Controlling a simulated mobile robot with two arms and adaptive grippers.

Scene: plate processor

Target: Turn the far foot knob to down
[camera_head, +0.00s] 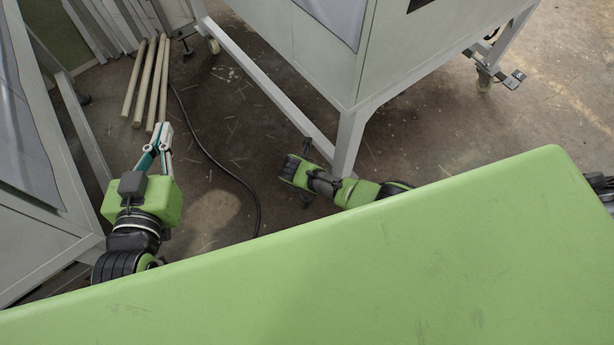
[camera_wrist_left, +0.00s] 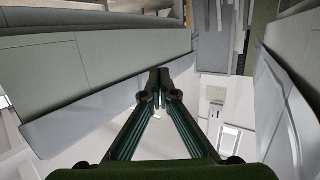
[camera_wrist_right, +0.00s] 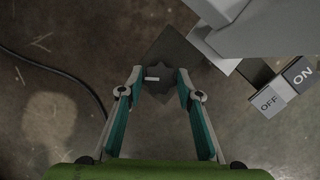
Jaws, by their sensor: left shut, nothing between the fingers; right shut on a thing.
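A dark, lobed foot knob (camera_wrist_right: 158,90) sits low by the machine's leg in the right wrist view. My right gripper (camera_wrist_right: 160,74) is shut on it, with one finger on each side. A small pale mark shows on the knob's top. A dark plate (camera_wrist_right: 172,48) lies just beyond. In the head view my right gripper's body (camera_head: 300,172) is beside the near corner leg; its fingertips and the knob cannot be made out there. My left gripper (camera_head: 164,128) is shut and empty over the floor at left; its closed tips also show in the left wrist view (camera_wrist_left: 158,76).
A grey pedal marked ON and OFF (camera_wrist_right: 284,90) is right of the knob. The machine's leg (camera_head: 349,140) and lower rail (camera_head: 262,85) stand close by. A black cable (camera_head: 222,160) crosses the floor. Wooden poles (camera_head: 148,80) lie at upper left.

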